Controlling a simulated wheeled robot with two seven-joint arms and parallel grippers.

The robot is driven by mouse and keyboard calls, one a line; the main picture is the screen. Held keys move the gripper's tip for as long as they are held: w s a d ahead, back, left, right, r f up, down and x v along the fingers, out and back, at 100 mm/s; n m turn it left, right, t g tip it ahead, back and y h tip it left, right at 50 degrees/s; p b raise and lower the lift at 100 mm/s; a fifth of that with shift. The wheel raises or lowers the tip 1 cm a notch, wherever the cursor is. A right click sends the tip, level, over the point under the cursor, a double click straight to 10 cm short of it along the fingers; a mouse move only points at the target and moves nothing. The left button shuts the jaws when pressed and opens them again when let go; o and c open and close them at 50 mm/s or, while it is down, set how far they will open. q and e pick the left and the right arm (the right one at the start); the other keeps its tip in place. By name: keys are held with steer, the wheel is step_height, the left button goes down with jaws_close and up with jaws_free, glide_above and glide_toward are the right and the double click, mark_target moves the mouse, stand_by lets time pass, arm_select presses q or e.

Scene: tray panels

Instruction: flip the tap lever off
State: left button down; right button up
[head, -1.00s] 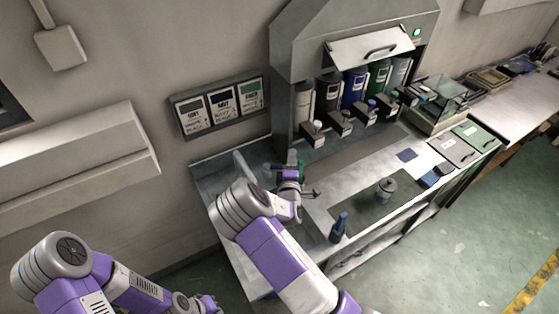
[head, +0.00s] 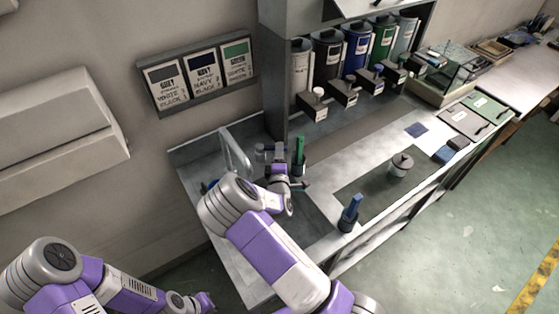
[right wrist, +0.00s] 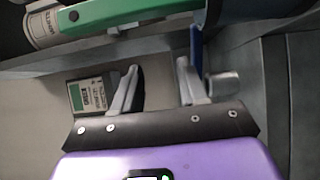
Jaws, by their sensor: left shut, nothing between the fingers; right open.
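The silver curved tap spout (head: 237,152) rises over the sink at the left end of the counter in the head view. A thin blue lever-like piece (right wrist: 196,48) stands just beyond the right-hand finger in the right wrist view, close to a short grey cylinder (right wrist: 222,84); I cannot tell whether they touch the finger. My right gripper (right wrist: 158,68) is open with nothing between its fingers. In the head view my right gripper (head: 271,153) is beside the spout, partly hidden by its wrist. My left gripper (head: 203,301) is shut and empty, low at the left, away from the counter.
A green upright piece (head: 299,157) stands close to my right gripper. A dark blue bottle (head: 350,213) and a grey lidded pot (head: 401,164) stand on the counter. Several canisters line the back. A sign panel (head: 203,75) hangs on the wall. Bare counter lies between.

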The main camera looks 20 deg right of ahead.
mark_target(271, 148)
step_height(271, 148, down, 5)
steer(key=b, duration=0.4)
arm_select(q)
steer(key=shift+f, duration=2.9)
arm_select(e)
steer(key=shift+x, duration=3.8)
steer(key=shift+f, duration=0.15)
jaws_close()
